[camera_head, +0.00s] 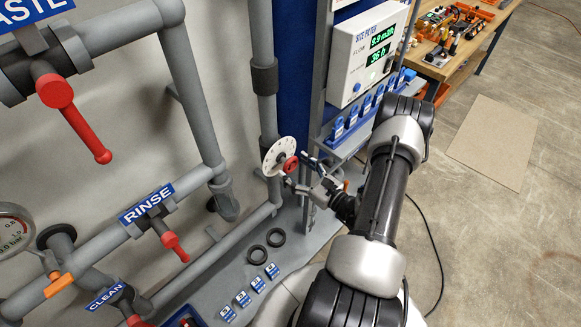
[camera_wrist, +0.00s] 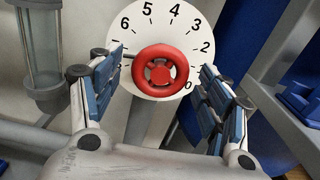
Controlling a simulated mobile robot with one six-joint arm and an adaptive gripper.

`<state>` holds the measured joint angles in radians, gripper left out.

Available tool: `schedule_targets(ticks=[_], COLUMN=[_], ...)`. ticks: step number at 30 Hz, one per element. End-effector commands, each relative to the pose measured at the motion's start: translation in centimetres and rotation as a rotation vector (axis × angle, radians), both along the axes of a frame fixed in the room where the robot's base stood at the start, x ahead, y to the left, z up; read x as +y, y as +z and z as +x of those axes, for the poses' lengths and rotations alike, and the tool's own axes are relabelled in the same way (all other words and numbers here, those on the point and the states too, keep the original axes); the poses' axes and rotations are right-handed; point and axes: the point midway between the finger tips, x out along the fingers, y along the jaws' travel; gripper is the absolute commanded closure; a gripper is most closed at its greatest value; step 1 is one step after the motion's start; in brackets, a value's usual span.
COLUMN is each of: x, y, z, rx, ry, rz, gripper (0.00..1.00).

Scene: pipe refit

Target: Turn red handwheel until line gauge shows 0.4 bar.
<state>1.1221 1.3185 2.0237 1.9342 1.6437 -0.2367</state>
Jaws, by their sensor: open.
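The red handwheel (camera_head: 290,165) sits in front of a white numbered dial on a grey pipe. In the wrist view the red handwheel (camera_wrist: 160,71) is centred, with the dial (camera_wrist: 158,22) behind it showing numbers from 0 to 6. My gripper (camera_wrist: 163,82) is open, with one blue-padded finger on each side of the wheel and visible gaps to it. In the head view my gripper (camera_head: 298,174) is close to the wheel. The line gauge (camera_head: 14,232) is cut off at the left edge; its needle cannot be read.
A red WASTE lever (camera_head: 75,120), a RINSE lever (camera_head: 170,240) and grey pipes stand to the left. A white SITE FILTER box (camera_head: 367,55) is above right. Black rings (camera_head: 276,237) and small blue-labelled items (camera_head: 257,284) lie on the ledge below.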

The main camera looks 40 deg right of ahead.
Motion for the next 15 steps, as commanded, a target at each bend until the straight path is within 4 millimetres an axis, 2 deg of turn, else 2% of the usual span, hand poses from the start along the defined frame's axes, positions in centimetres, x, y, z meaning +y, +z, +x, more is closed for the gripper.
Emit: schedule_targets(ticks=[3,6,15], x=[0.1,0.1,0.2], y=[-0.1,0.0,0.0], z=[1.6,2.2,2.5], rx=[0.000,0.000,0.001], ry=[0.003,0.001,0.000], rz=[-0.002,-0.002,-0.001], gripper=[0.29,0.29,0.29])
